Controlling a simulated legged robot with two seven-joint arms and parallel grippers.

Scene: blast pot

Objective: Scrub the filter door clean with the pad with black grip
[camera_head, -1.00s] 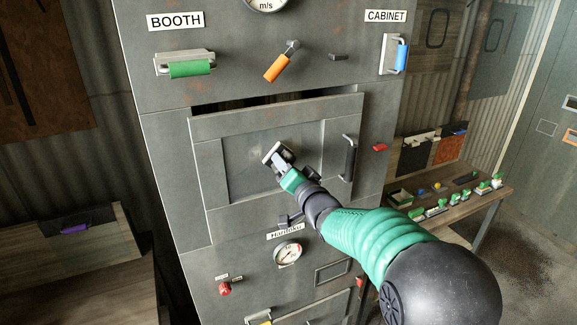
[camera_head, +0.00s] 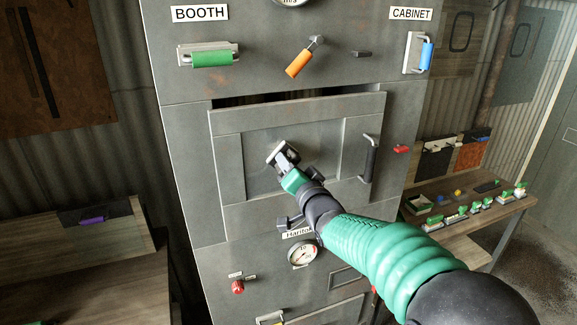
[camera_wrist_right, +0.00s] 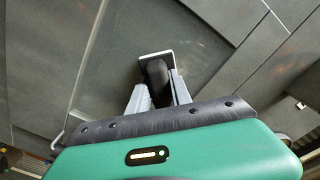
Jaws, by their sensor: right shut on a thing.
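The filter door (camera_head: 229,165) is a grey framed panel with a recessed middle and a black upright handle (camera_head: 370,158) on its right side. Its top edge leans out from the cabinet, with a dark gap above it. My right gripper (camera_head: 286,160) is shut on the pad's black grip (camera_wrist_right: 154,75), at the recessed panel. The pad (camera_wrist_right: 152,55) shows as a pale-edged plate beyond the fingers in the right wrist view. It lies close to the door; whether it touches cannot be told. My left gripper is not in view.
The cabinet has a green handle (camera_head: 211,58), an orange lever (camera_head: 299,63), a blue handle (camera_head: 427,56) and a gauge (camera_head: 303,253). A right-hand bench (camera_head: 480,215) holds several green-gripped pads. A wooden bench (camera_head: 75,257) stands at left.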

